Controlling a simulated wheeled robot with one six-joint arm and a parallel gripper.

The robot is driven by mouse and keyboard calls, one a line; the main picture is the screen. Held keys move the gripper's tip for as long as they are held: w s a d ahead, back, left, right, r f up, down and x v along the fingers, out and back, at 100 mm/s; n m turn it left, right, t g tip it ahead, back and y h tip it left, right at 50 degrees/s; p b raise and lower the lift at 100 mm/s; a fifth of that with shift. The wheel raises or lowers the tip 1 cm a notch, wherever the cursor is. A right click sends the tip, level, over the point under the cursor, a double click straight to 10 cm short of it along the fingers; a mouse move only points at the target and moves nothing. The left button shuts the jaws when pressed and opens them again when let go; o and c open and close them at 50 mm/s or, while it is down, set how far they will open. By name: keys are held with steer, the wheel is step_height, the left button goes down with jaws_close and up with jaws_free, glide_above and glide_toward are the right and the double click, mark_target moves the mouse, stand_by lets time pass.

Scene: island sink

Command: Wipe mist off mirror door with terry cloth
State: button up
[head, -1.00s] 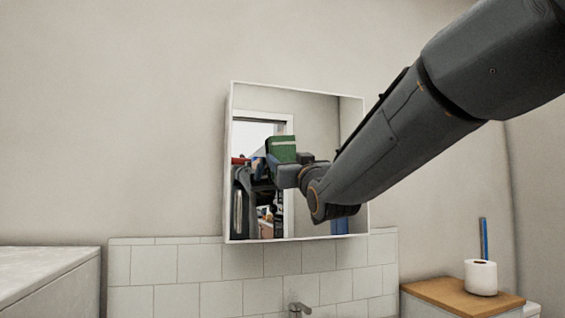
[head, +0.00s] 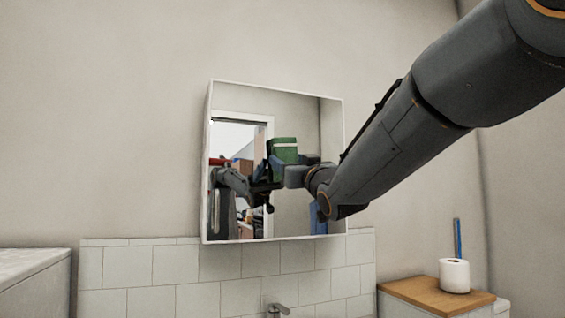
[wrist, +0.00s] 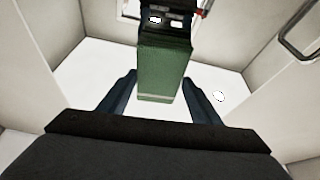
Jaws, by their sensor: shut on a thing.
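The mirror door (head: 300,215) is on a white-edged cabinet on the wall and reflects a doorway and my arm. A green terry cloth (head: 284,148) with a pale stripe shows upright before the right half of the mirror. My gripper (head: 285,170) is shut on the cloth; its fingers are partly hidden by my wrist. In the wrist view the cloth (wrist: 163,70) stands between the two dark fingers. I cannot tell whether the cloth touches the glass. No mist is clearly seen in the head view.
A tap (head: 277,309) is below the mirror, in front of white wall tiles (head: 180,265). At the right, a toilet roll (head: 454,275) stands on a wooden-topped cabinet (head: 430,296). A pale counter (head: 30,275) is at the left. The wall left of the mirror is bare.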

steer(key=shift+w+d+p, duration=0.55)
steer(key=shift+w+d, duration=0.2)
steer(key=shift+d, duration=1.75)
steer(key=shift+w+d+p, duration=0.55)
steer(key=shift+w+d, duration=0.2)
steer(key=shift+d, duration=1.7)
steer(key=shift+w+d+p, duration=0.55)
steer(key=shift+w+d, duration=0.2)
steer(key=shift+d, duration=1.75)
steer(key=shift+s+d, duration=0.25)
steer(key=shift+s, duration=0.7)
steer(key=shift+s+d, duration=0.25)
steer(key=shift+s, duration=0.75)
steer(key=shift+s+d, duration=0.25)
steer(key=shift+s, duration=0.7)
steer(key=shift+s+p, duration=0.1)
steer(key=shift+p, duration=0.2)
steer(key=s, duration=0.1)
steer(key=s+d, duration=0.1)
steer(key=shift+s, duration=0.35)
